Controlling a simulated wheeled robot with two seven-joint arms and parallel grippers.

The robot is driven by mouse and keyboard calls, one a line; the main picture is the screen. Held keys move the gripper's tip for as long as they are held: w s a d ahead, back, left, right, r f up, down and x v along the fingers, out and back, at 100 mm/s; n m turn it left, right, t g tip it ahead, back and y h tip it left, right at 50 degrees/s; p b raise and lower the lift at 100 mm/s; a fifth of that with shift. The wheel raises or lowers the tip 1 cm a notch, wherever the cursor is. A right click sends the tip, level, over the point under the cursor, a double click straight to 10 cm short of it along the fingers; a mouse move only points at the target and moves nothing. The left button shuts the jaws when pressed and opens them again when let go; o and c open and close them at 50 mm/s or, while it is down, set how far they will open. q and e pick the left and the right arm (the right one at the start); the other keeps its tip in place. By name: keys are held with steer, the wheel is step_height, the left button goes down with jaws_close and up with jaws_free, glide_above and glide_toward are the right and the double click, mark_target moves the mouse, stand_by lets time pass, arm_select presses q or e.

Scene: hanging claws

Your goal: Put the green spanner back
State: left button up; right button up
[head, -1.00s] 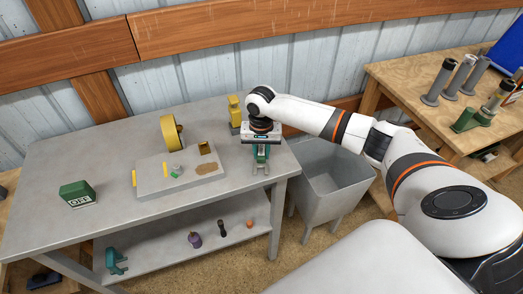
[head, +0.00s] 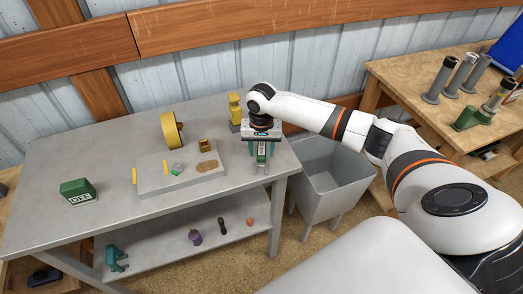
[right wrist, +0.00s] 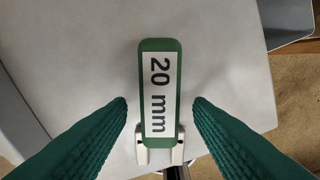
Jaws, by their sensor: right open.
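The green spanner (right wrist: 159,60) has a green handle with a white "20 mm" label and a pale metal fork at its lower end in the right wrist view. In the head view it shows as a small green-and-white shape (head: 261,153) at the right end of the grey table. My right gripper (head: 262,150) is open above it, with green ribbed fingers on either side. In the right wrist view a gap shows between each finger and the handle, with the fingertips (right wrist: 160,102) about level with the label. Whether the spanner touches the table is unclear. My left gripper is out of view.
A grey raised board (head: 180,180) with small items lies left of the gripper. A yellow post (head: 235,112) stands close behind it. A green "OFF" block (head: 78,191) sits at the left. A grey bin (head: 334,182) stands right of the table.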

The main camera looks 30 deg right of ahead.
mark_target(261, 152)
step_height(261, 152, up, 11)
steer(key=b, duration=0.1)
steer(key=shift+r, duration=0.2)
steer(key=shift+a+f, duration=0.1)
stand_by(0.4)
